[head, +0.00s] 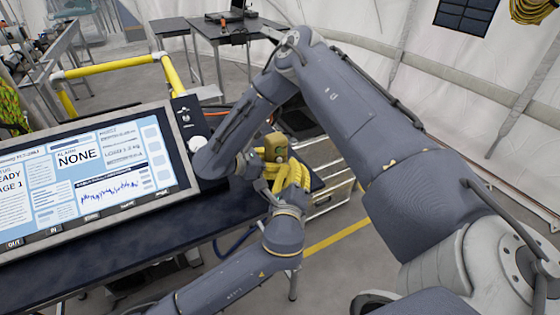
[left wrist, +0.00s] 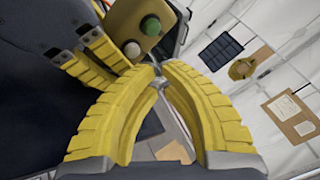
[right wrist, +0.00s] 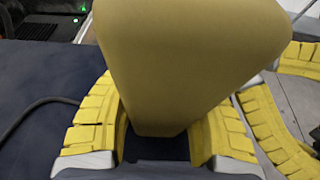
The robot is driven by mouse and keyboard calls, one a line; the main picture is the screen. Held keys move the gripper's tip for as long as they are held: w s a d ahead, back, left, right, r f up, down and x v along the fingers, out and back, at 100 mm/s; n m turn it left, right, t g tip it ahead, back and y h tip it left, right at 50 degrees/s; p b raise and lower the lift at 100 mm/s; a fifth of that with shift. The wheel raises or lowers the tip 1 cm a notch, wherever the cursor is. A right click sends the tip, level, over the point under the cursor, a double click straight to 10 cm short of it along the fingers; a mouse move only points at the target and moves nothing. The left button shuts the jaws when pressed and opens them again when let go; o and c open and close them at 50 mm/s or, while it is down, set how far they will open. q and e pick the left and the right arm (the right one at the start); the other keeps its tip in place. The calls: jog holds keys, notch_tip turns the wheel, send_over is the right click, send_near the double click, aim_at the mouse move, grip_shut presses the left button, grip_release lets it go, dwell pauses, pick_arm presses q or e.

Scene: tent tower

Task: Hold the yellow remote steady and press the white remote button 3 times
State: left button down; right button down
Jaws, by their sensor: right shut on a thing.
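The yellow remote (head: 275,146) is held up above the dark table's right end. In the left wrist view the remote (left wrist: 122,18) shows a green button (left wrist: 151,26) and a white button (left wrist: 131,50). My right gripper (right wrist: 160,125) is shut on the remote, with a finger on each side of its lower part. My left gripper (head: 283,168) is close beside the remote. In the left wrist view its fingertips (left wrist: 158,76) meet, with nothing between them, a little to the right of and below the white button. I see no contact with the button.
A large display screen (head: 95,170) stands on the dark table (head: 160,232) left of the grippers. A round white button (head: 197,143) is on the panel beside it. A drawer unit (head: 330,190) stands to the right. A yellow rail (head: 110,67) is behind.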

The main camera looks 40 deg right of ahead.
pick_arm(q)
jog(key=shift+s+a, duration=0.15)
jog(key=shift+s, duration=1)
jog(key=shift+s+a, duration=0.15)
jog(key=shift+s, duration=0.95)
pick_arm(e)
jog(key=c, duration=0.7)
grip_release()
